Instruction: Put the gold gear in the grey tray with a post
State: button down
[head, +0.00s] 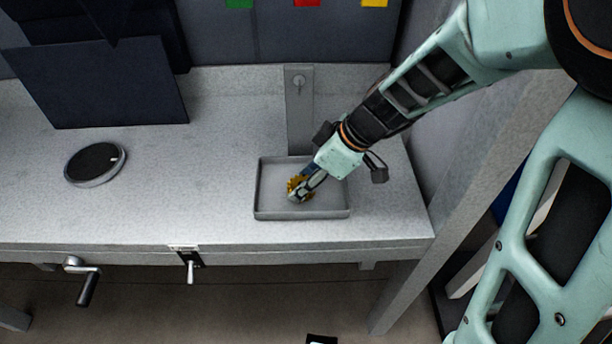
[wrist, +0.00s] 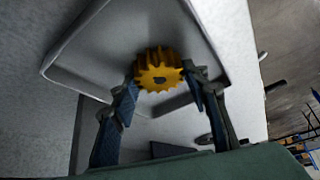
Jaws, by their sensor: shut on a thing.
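The gold gear (wrist: 158,72) is held between the two fingers of my gripper (wrist: 162,80) in the wrist view. In the head view the gear (head: 294,184) shows as a small gold patch at the tips of my gripper (head: 300,188). The grey tray (head: 262,208) is a shallow rectangular tray on the bench, and the gear is over its inside. In the wrist view the tray (wrist: 88,55) lies behind the gear. I cannot tell whether the gear touches the tray floor. A grey upright plate with a round knob (head: 299,82) stands behind the tray.
A round dark-topped disc (head: 95,163) lies on the bench at the left. A dark panel (head: 100,85) leans behind it. Crank handles (head: 88,285) stick out from the bench front. The bench between disc and tray is clear.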

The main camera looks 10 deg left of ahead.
jog(key=shift+f, duration=0.1)
jog(key=c, duration=0.9)
grip_release()
jog(key=shift+p+v, duration=0.8)
jog(key=shift+v, duration=2.7)
